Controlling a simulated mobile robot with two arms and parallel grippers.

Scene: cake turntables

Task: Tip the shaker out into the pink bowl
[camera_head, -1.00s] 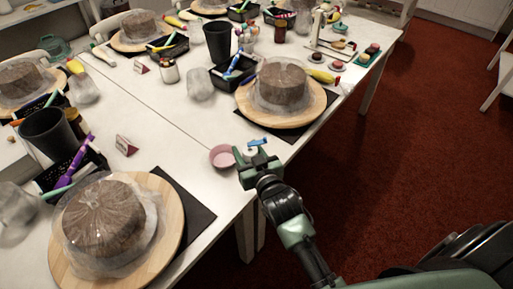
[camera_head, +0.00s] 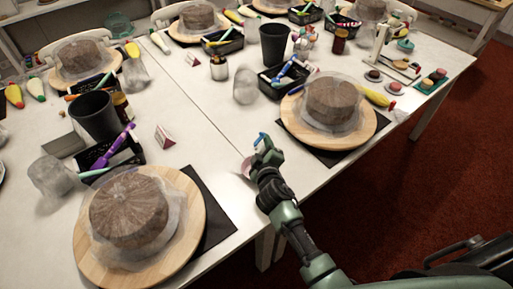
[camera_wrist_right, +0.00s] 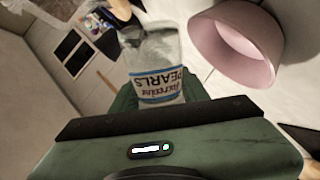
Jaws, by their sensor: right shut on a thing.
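The pink bowl (camera_head: 246,169) sits near the table's front edge, largely hidden behind my right gripper (camera_head: 268,152) in the head view. In the wrist view the bowl (camera_wrist_right: 235,45) is at the upper right, its inside visible. My right gripper is shut on the shaker, a clear container with a white and blue label reading "PEARLS"; it shows in the wrist view (camera_wrist_right: 153,55) to the left of the bowl. In the head view only a small blue part of the shaker (camera_head: 261,139) shows, steeply tilted. Whether anything pours out cannot be told. My left gripper is not in view.
A wrapped cake (camera_head: 333,102) on a wooden turntable (camera_head: 290,115) stands just right of and behind the bowl. Another wrapped cake (camera_head: 128,208) on a turntable is at the front left. A small card (camera_head: 165,136) stands left of the bowl, with bare tabletop between.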

